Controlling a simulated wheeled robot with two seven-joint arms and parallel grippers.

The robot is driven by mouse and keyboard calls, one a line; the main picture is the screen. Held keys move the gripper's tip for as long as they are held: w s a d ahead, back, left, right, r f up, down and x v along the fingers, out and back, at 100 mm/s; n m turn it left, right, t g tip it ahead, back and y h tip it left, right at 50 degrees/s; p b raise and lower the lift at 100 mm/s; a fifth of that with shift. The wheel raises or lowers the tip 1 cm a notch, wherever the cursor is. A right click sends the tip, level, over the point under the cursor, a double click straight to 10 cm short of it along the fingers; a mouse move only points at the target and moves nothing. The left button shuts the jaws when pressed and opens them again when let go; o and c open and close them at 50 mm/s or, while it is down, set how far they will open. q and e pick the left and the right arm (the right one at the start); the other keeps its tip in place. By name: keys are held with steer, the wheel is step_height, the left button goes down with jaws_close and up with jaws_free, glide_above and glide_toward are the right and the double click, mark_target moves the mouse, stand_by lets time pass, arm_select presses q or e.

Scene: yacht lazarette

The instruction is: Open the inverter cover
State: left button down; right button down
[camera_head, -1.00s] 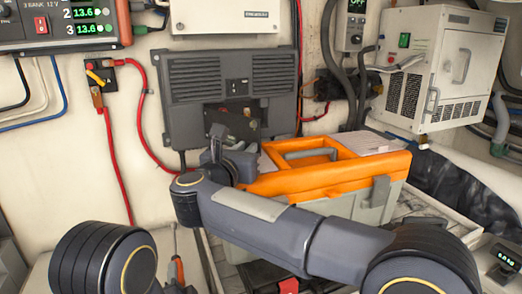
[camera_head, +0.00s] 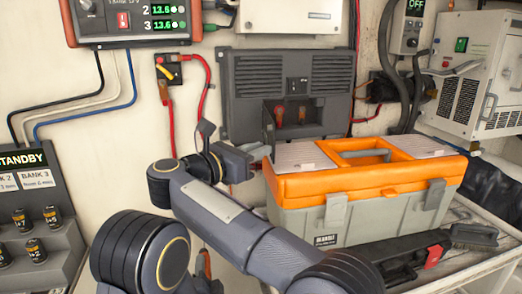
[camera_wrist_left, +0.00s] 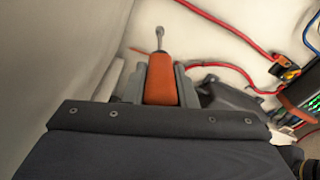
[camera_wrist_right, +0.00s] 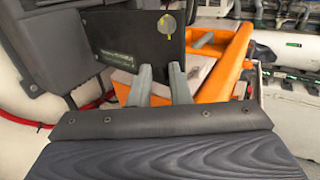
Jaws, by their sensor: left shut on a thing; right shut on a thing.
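The grey inverter (camera_head: 290,75) is on the wall in the head view, with two reddish terminals (camera_head: 279,115) exposed in its lower front opening. A dark cover panel (camera_wrist_right: 120,40) with small print and a round disc is off that opening. My right gripper (camera_wrist_right: 161,80) is shut on the panel near its lower edge; in the head view this gripper (camera_head: 250,158) is below and left of the opening. My left gripper (camera_wrist_left: 160,80) is shut on a screwdriver (camera_wrist_left: 160,82) with an orange handle, its shaft pointing away. The screwdriver shows partly in the head view, low and left.
An orange-lidded grey toolbox (camera_head: 375,200) stands on the bench just right of my right gripper. Red cables (camera_head: 200,85) hang left of the inverter. A STANDBY battery panel (camera_head: 40,215) is at the left. A white unit (camera_head: 480,75) is at the right.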

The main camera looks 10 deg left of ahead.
arm_select(q)
steer(key=shift+r, duration=0.1)
arm_select(e)
steer(key=shift+w+a+r, duration=0.15)
steer(key=shift+w+r, duration=0.15)
arm_select(q)
steer(key=shift+w, duration=0.15)
arm_select(e)
steer(key=c, duration=1.6)
jaws_free()
steer(key=shift+w+f, duration=0.1)
steer(key=shift+w, duration=0.1)
arm_select(q)
steer(key=shift+w, duration=0.2)
arm_select(e)
steer(key=shift+o, duration=1.2)
steer(key=shift+w+f, duration=0.1)
steer(key=shift+w, duration=0.2)
steer(key=shift+s, duration=0.15)
steer(key=shift+a+f, duration=0.15)
steer(key=shift+f, duration=0.05)
arm_select(q)
steer(key=shift+s+f, duration=0.1)
steer(key=shift+f, duration=0.1)
